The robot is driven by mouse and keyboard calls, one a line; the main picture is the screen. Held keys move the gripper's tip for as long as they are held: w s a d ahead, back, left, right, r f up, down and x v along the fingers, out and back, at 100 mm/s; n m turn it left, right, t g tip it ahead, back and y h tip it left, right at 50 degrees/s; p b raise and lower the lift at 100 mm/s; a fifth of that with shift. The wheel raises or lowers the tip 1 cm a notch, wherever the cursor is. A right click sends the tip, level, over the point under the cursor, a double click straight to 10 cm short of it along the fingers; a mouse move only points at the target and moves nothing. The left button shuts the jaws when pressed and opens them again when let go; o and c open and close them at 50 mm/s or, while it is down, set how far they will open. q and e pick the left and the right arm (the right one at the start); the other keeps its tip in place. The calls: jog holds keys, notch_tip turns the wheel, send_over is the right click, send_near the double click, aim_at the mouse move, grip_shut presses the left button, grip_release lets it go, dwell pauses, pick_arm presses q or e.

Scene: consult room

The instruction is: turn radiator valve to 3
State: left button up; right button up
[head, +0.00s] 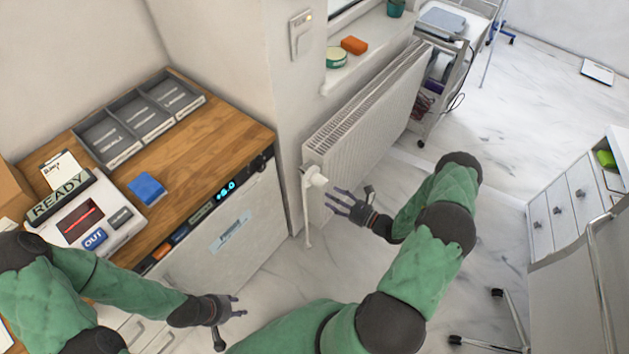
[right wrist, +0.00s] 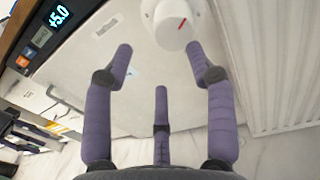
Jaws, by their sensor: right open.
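The white radiator valve (head: 316,180) sits at the near lower end of the white radiator (head: 365,120), on top of a thin pipe. In the right wrist view the valve knob (right wrist: 172,24) is round and white with a short red mark on its face. No number on it can be read. My right gripper (head: 338,202) is open, with its purple fingers spread just below and to the right of the valve, apart from it. In the right wrist view the gripper (right wrist: 160,60) is empty, the knob beyond its fingertips. My left gripper (head: 238,307) is open and empty, low beside the cabinet.
A wooden counter with a cabinet (head: 235,225) and a blue-lit display (head: 226,190) stands left of the valve. An orange block (head: 354,45) lies on the sill above the radiator. A trolley (head: 455,75) stands beyond it.

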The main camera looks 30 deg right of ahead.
aim_at(315, 179)
jog(key=shift+d+r+m+t+h, duration=0.1)
jog(key=shift+d+m+t+h, duration=0.25)
jog(key=shift+d, duration=0.45)
jog(key=shift+w+d, duration=0.15)
jog(key=shift+w, duration=0.05)
jog(key=b+x, duration=0.2)
jog(key=x, duration=0.8)
jog(key=shift+w, duration=0.25)
jog(key=c, duration=0.9)
